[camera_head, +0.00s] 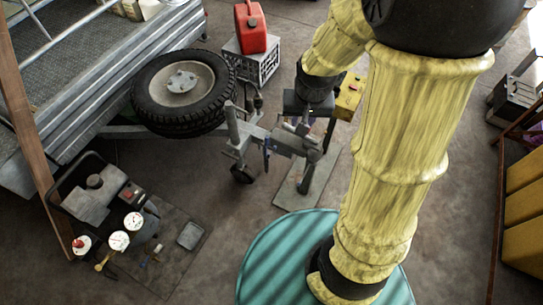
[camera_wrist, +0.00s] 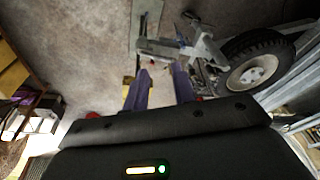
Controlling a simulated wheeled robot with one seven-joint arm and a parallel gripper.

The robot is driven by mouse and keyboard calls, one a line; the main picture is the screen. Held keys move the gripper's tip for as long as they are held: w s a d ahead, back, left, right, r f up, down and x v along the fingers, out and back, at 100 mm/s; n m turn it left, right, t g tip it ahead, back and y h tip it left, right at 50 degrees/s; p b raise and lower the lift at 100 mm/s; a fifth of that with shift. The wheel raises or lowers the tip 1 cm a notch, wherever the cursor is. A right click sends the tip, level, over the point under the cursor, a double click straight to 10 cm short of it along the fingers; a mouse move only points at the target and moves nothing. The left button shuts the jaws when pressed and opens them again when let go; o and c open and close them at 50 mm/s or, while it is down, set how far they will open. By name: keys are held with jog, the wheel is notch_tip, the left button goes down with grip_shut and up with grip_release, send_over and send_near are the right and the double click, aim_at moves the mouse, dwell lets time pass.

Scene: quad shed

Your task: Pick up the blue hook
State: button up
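A small, narrow blue piece that looks like the blue hook (camera_head: 267,150) hangs at the grey trailer coupling (camera_head: 284,143) in the head view. A small bluish spot, probably the same hook (camera_wrist: 181,40), shows beside the coupling in the wrist view; its shape is too small to tell. My gripper (camera_wrist: 160,70) has its two purple fingers apart, with nothing seen held between them. It points towards the coupling, and the hook lies beyond the right fingertip in the wrist view. In the head view my wrist is over the coupling area and the fingers are mostly hidden.
A spare wheel (camera_head: 184,88) and the metal trailer (camera_head: 88,75) stand left of the coupling. A jockey-wheel post (camera_head: 234,130) rises close beside it. A red fuel can (camera_head: 250,27) sits on a crate (camera_head: 252,66) behind. A teal drum top (camera_head: 275,262) is below my arm.

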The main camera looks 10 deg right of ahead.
jog(key=w+a+f+m+h+b, duration=0.1)
jog(key=w+a+f+m+b, duration=0.25)
jog(key=w+f+b, duration=0.9)
jog(key=m+t+h+b, duration=0.1)
jog(key=m+h+b, duration=0.1)
jog(key=b, duration=0.2)
send_near(268, 141)
notch_tip(268, 141, up, 4)
jog(key=a, duration=0.2)
jog(key=shift+s+d, duration=0.2)
jog(key=shift+s, duration=0.05)
jog(key=shift+f, duration=0.1)
jog(key=b+x, duration=0.1)
jog(key=x, duration=1.1)
jog(key=shift+a+b, duration=0.15)
jog(key=shift+b, duration=0.15)
jog(key=shift+f, duration=0.1)
jog(key=x, duration=0.5)
jog(key=shift+w+b, duration=0.1)
jog(key=shift+b, duration=0.3)
